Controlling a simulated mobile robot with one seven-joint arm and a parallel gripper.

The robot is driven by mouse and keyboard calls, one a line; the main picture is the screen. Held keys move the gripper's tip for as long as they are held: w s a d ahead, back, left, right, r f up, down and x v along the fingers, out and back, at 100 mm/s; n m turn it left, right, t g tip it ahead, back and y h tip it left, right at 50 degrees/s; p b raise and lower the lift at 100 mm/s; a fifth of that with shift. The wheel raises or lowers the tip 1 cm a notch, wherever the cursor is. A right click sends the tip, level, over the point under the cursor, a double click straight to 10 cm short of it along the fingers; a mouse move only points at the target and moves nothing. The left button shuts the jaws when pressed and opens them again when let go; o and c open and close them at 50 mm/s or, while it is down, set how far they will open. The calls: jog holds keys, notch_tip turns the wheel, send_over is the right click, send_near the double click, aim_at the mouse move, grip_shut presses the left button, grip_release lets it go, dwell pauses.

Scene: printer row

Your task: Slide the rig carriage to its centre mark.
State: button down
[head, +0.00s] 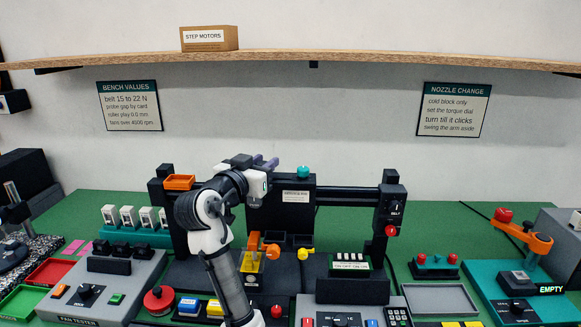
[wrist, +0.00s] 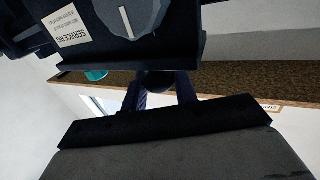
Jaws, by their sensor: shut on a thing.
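The rig carriage (head: 302,212) is a dark block on a black crossbar (head: 345,196) between two posts, near the middle of the span. It bears a white label and has a teal knob (head: 303,171) on top. My gripper (head: 268,162) reaches up to the carriage's upper left part. In the wrist view my gripper (wrist: 161,92) has its dark purple fingers closed on a dark rounded piece (wrist: 158,80) beside the carriage (wrist: 100,50), apparently its grip. The carriage's label reads "SERVICE RIG" upside down there. I cannot make out the centre mark.
The right post (head: 388,210) carries a dark box and red knob. An orange lever (head: 262,247) and a yellow knob (head: 306,251) stand below the carriage. A wooden shelf (head: 340,56) runs above.

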jog(key=shift+a, duration=0.5)
jog(key=c, duration=1.1)
grip_release()
jog(key=shift+c, duration=0.2)
jog(key=b+v, duration=0.4)
jog(key=v, duration=0.9)
jog(key=shift+s, duration=0.4)
jog(key=shift+a, duration=0.15)
